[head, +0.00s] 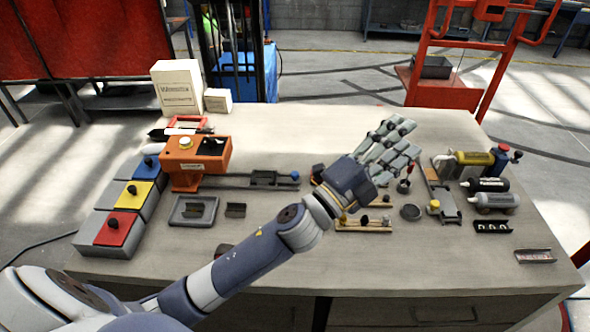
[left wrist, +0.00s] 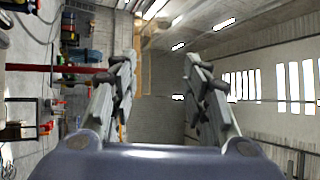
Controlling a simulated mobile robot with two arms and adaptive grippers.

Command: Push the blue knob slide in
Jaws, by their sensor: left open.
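A dark slide (head: 263,178) runs out to the right from an orange box (head: 196,160) on the table. A small blue knob (head: 295,176) sits at its right end. My left gripper (head: 398,142) is raised over the table, to the right of the blue knob and apart from it. In the left wrist view its two fingers (left wrist: 158,62) are spread with nothing between them. That view looks out across the hall, and the slide does not show in it. My right gripper is in neither view.
Blue, yellow and red blocks (head: 112,231) with dark knobs stand at the left. A grey tray (head: 178,218) lies in front of the orange box. Bottles (head: 493,200) and small fixtures crowd the right side. My left arm crosses the table's front. The front right tabletop is mostly clear.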

